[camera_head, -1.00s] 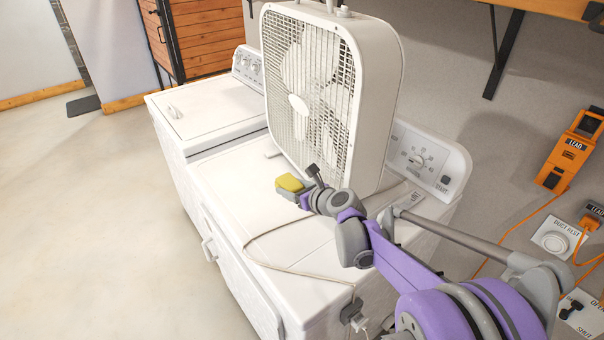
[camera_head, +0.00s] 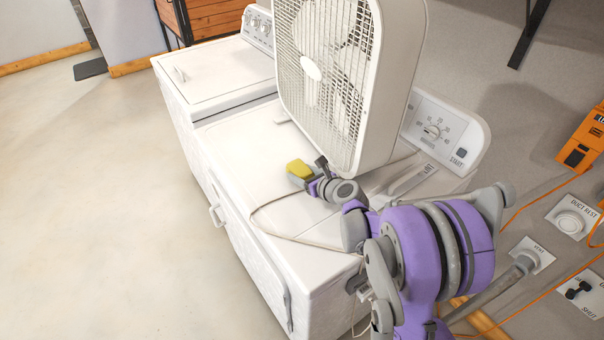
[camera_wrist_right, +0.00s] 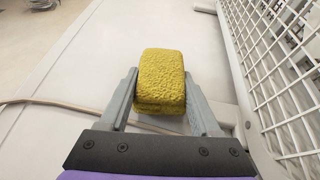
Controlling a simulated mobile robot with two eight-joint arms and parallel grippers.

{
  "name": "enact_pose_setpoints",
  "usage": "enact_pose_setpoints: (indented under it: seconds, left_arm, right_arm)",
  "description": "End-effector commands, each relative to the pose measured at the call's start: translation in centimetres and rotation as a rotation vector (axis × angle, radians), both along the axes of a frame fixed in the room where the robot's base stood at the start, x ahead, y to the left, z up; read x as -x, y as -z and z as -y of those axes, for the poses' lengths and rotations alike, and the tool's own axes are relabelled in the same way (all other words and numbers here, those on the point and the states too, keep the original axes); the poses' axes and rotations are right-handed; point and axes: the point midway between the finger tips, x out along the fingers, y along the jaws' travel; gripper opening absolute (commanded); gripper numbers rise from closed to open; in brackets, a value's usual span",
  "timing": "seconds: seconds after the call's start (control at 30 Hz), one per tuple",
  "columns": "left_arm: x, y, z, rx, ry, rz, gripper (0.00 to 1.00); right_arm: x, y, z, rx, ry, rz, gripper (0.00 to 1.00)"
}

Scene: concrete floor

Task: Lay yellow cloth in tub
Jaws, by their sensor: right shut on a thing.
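The yellow cloth (camera_head: 300,169) is a small, thick, rough-surfaced block. It also shows in the right wrist view (camera_wrist_right: 160,80), between the two grey fingers. My right gripper (camera_head: 308,176) is shut on it, above the top of the front white dryer, close to the fan. In the right wrist view the right gripper (camera_wrist_right: 163,100) has a finger on each side of the block. I cannot see a gap below well enough to tell its height. My left gripper is not in view. No tub is clearly visible.
A white box fan (camera_head: 345,80) stands on the dryer (camera_head: 240,145), just beside the gripper. A cord (camera_head: 290,238) runs across the dryer top. A white washer (camera_head: 215,72) stands farther back. Open concrete floor (camera_head: 90,210) lies to the left.

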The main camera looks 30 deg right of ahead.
Motion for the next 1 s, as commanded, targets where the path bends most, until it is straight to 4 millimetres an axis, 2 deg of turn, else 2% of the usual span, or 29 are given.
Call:
enact_pose_setpoints:
  seconds: [0.37,0.4,0.53,0.9,1.0]
  left_arm:
    - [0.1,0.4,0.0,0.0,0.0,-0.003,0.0]
    - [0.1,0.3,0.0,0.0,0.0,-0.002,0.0]
    - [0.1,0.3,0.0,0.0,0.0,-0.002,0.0]
    - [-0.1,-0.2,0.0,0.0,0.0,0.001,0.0]
    - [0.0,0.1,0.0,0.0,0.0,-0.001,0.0]
  right_arm:
    - [0.0,0.5,0.0,0.0,0.0,-0.001,0.11]
    - [0.0,0.4,0.0,0.0,0.0,0.0,0.69]
    - [0.0,0.3,0.0,0.0,0.0,0.0,0.93]
    - [-0.1,-0.2,0.0,0.0,0.0,0.001,0.94]
    - [1.0,-0.4,0.2,0.0,0.001,-0.001,0.94]
